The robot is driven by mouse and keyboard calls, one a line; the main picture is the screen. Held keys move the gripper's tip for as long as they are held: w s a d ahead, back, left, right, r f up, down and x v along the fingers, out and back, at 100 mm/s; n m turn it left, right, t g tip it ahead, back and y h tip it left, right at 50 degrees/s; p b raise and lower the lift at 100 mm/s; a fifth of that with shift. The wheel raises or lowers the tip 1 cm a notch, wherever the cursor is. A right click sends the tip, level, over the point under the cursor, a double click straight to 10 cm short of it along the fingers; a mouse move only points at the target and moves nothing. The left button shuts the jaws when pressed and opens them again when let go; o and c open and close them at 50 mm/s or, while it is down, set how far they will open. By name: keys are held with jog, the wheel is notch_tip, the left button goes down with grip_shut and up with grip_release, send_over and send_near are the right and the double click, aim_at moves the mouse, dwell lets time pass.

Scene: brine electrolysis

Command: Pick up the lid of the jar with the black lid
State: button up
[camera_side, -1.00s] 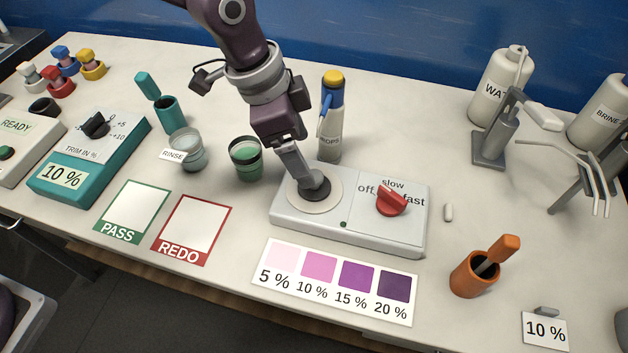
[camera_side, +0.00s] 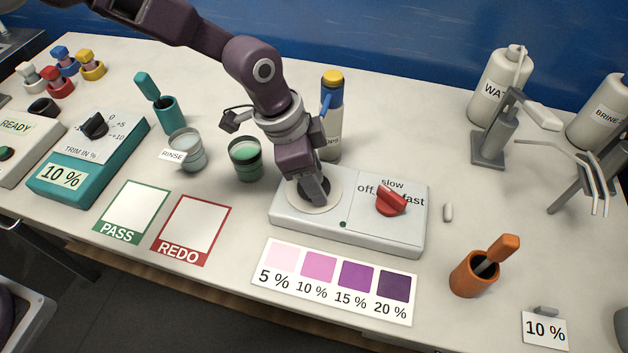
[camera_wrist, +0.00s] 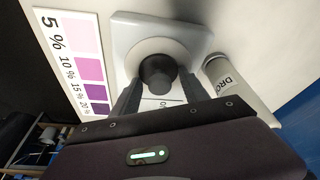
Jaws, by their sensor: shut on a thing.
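The black lid (camera_wrist: 157,70) is a dark round piece with a knob-like top, over the pale round plate (camera_wrist: 150,50) of the white stirrer box. My gripper (camera_side: 315,193) points down at that plate in the side view. In the wrist view the lid sits between my two fingers, and my gripper (camera_wrist: 158,80) is shut on it. In the side view only a dark part of the lid (camera_side: 306,193) shows beside the fingers. I cannot make out a jar body below it, or whether the lid is lifted.
A red knob (camera_side: 391,201) stands on the stirrer box's right side. A colour card (camera_side: 337,281) lies in front. An orange holder (camera_side: 474,275) stands front right.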

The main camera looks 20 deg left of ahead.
aim_at(320, 174)
jog(key=shift+r, duration=0.1)
jog(key=shift+c, duration=0.3)
jog(key=shift+r, duration=0.55)
notch_tip(320, 174, up, 2)
jog(key=shift+r, duration=0.25)
jog(key=s, duration=1.7)
jog(key=w+a+n, duration=0.2)
jog(key=w+n, duration=0.1)
jog(key=w, duration=0.1)
jog(key=w+a+r+n+t+y, duration=0.1)
jog(key=w+a+n, duration=0.1)
jog(key=w+n, duration=0.1)
jog(key=w+a+r+n+t+y, duration=0.1)
jog(key=w+a+n, duration=0.1)
jog(key=w, duration=0.3)
jog(key=shift+w+a+r+n, duration=0.15)
jog(key=shift+w+a+n, duration=0.1)
jog(key=shift+n, duration=0.65)
jog(key=w+a+r+n+y, duration=0.2)
jog(key=w+a+r+n, duration=0.2)
jog(key=w+a+n, duration=0.4)
notch_tip(320, 174, down, 6)
jog(key=shift+f, duration=0.25)
jog(key=shift+f, duration=0.15)
